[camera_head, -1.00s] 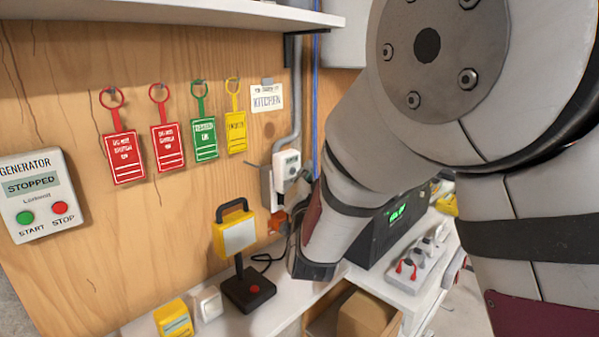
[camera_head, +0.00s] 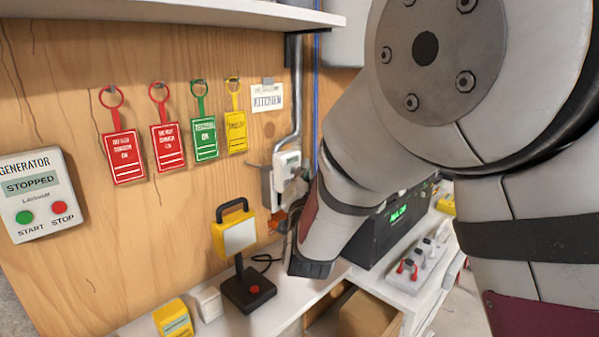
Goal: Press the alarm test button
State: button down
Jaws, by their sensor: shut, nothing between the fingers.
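I cannot make out a label naming an alarm test button. A small white box (camera_head: 287,160) is on the wall beside the grey conduit; its face is too small to read. A generator panel (camera_head: 39,195) reads STOPPED, with a green START button (camera_head: 24,217) and a red STOP button (camera_head: 59,207). A black base with a red button (camera_head: 255,289) stands on the shelf below the yellow lamp. My gripper is hidden behind the arm.
Two red tags (camera_head: 123,158), a green tag and a yellow tag hang on the wooden wall. A yellow lamp (camera_head: 234,234) and a yellow box (camera_head: 173,319) are on the white shelf.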

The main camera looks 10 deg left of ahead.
jog(key=shift+w+a, duration=0.25)
jog(key=shift+a, duration=0.05)
dwell(0.5)
jog(key=shift+s+d, duration=0.15)
dwell(0.3)
jog(key=shift+s+d, duration=0.35)
jog(key=shift+d, duration=0.1)
jog(key=shift+s+d+p, duration=0.35)
jog(key=shift+s+d, duration=0.45)
jog(key=shift+d, duration=0.2)
jog(key=shift+s+d+p, duration=0.3)
jog(key=shift+s+d, duration=0.45)
jog(key=shift+d, duration=0.2)
